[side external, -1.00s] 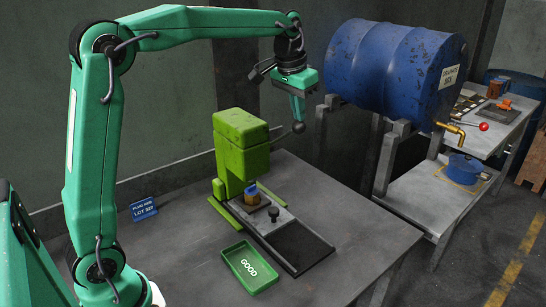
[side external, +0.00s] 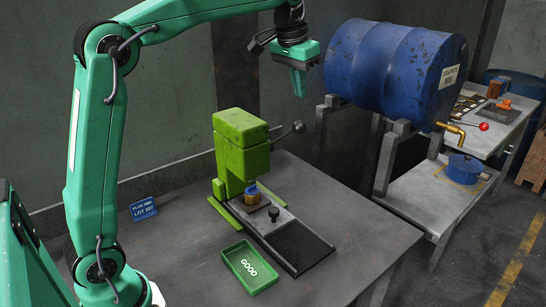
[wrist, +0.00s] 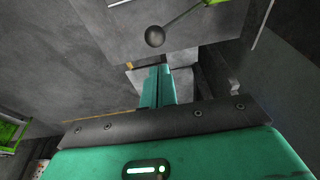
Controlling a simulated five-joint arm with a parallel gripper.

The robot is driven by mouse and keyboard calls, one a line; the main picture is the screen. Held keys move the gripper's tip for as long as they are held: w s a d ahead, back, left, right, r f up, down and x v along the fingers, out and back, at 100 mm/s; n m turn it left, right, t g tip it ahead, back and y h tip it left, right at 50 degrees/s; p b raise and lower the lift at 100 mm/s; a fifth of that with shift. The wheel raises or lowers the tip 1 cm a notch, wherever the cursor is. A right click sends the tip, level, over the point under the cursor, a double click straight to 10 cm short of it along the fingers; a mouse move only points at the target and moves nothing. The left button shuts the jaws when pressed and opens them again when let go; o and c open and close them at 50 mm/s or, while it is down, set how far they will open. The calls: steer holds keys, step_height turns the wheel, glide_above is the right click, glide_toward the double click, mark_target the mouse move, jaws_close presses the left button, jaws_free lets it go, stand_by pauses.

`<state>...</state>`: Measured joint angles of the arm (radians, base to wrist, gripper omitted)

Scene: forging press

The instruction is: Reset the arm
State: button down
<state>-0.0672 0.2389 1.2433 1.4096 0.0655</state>
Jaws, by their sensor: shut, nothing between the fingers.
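My gripper (side external: 299,88) is in the air above and to the right of the green press (side external: 241,145). Its fingers are shut and empty, pointing down, clear of the press lever. The lever (side external: 298,128) ends in a dark ball and sticks out from the right side of the press; the ball also shows in the wrist view (wrist: 154,36). A small brass-coloured plug (side external: 252,196) with a blue top stands on the press slide (side external: 285,212), under the press head. My gripper's fingers (wrist: 157,85) also show in the wrist view.
A green tray marked GOOD (side external: 249,266) lies at the front of the table (side external: 185,270). A blue lot sign (side external: 143,208) stands at left. A blue barrel (side external: 390,70) lies on a rack at right, close to my gripper.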

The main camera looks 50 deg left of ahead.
steer(key=shift+r, duration=0.1)
stand_by(0.3)
steer(key=s+d+f+t, duration=0.1)
steer(key=s+f, duration=0.3)
steer(key=s, duration=0.5)
steer(key=s+d+f+t, duration=0.1)
steer(key=s+f, duration=0.3)
steer(key=s, duration=0.5)
steer(key=s+d+f, duration=0.1)
steer(key=s+f, duration=0.4)
steer(key=s, duration=0.4)
steer(key=shift+d+t, duration=0.15)
steer(key=shift+t, duration=0.25)
